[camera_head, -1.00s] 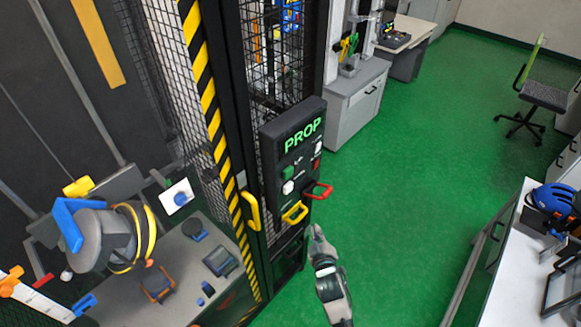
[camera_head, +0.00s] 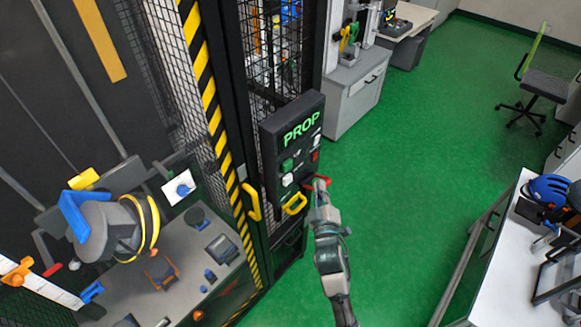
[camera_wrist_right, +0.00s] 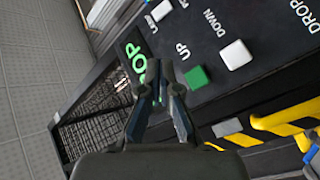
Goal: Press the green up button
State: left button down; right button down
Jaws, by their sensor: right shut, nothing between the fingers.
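The green up button (camera_head: 287,165) is on the dark control panel (camera_head: 274,131) in the head view. In the right wrist view, the green button (camera_wrist_right: 197,77) is a square beside the label UP. A white button (camera_wrist_right: 235,54) beside the label DOWN is just to its right. My left gripper is not in view.
A yellow handle (camera_head: 294,204) sticks out below the panel, and another yellow handle (camera_head: 252,202) is on the tower frame. A red button (camera_head: 315,155) is at the panel's right. The green floor (camera_head: 415,150) to the right is clear.

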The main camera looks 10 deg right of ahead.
aim_at(287, 165)
jog(key=w+a+b, duration=0.2)
jog(key=w+a, duration=0.3)
jog(key=w, duration=0.1)
dwell(0.4)
jog(key=shift+w, duration=0.1)
jog(key=shift+a, duration=0.15)
jog(key=shift+a, duration=0.3)
jog(key=shift+d, duration=0.35)
jog(key=shift+a, duration=0.15)
